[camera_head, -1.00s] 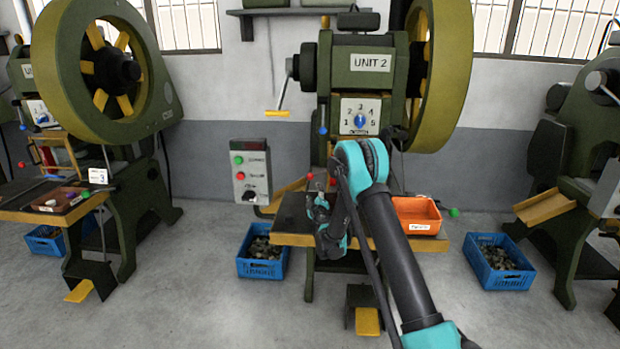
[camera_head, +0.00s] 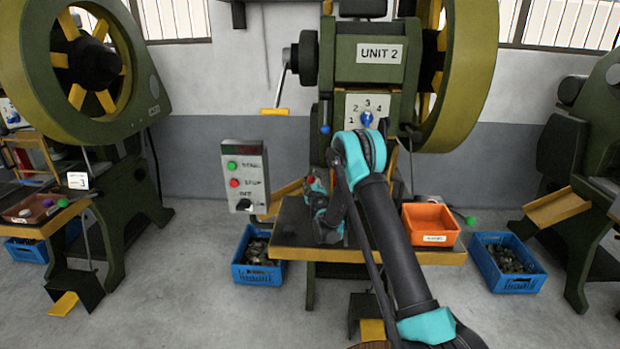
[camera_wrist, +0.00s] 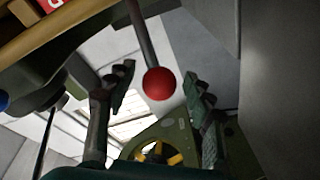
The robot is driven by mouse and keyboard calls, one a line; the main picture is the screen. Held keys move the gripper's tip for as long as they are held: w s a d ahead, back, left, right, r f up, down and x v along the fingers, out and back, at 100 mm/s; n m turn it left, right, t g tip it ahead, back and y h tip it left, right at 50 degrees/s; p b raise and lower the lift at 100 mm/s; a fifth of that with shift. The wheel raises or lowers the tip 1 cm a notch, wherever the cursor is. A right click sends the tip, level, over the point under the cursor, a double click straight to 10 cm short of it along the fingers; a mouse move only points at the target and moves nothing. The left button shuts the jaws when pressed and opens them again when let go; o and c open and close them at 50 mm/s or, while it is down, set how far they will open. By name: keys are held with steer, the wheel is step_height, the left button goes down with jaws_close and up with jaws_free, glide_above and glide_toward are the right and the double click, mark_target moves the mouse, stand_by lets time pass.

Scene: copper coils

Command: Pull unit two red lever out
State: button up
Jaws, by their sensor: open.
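The unit two press (camera_head: 380,53) stands in the middle of the head view, under a "UNIT 2" label. The red lever's round knob (camera_wrist: 160,83) hangs on a grey rod in the wrist view. A small part of the red knob also shows in the head view (camera_head: 310,180), at the left of the press. My gripper (camera_wrist: 160,72) is open, with one finger on each side of the knob. I see gaps between both fingers and the knob, and cannot tell how deep it lies. My arm hides part of the press in the head view.
An orange bin (camera_head: 431,224) stands on the press table (camera_head: 285,252), right of my arm. A blue-tipped lever (camera_head: 325,129) hangs above the knob. Blue crates (camera_head: 257,270) stand on the floor.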

steer(key=shift+w, duration=0.2)
steer(key=shift+c, duration=0.5)
jaws_close()
steer(key=shift+a, duration=2.7)
steer(key=shift+o, duration=0.5)
jaws_free()
steer(key=shift+a, duration=0.15)
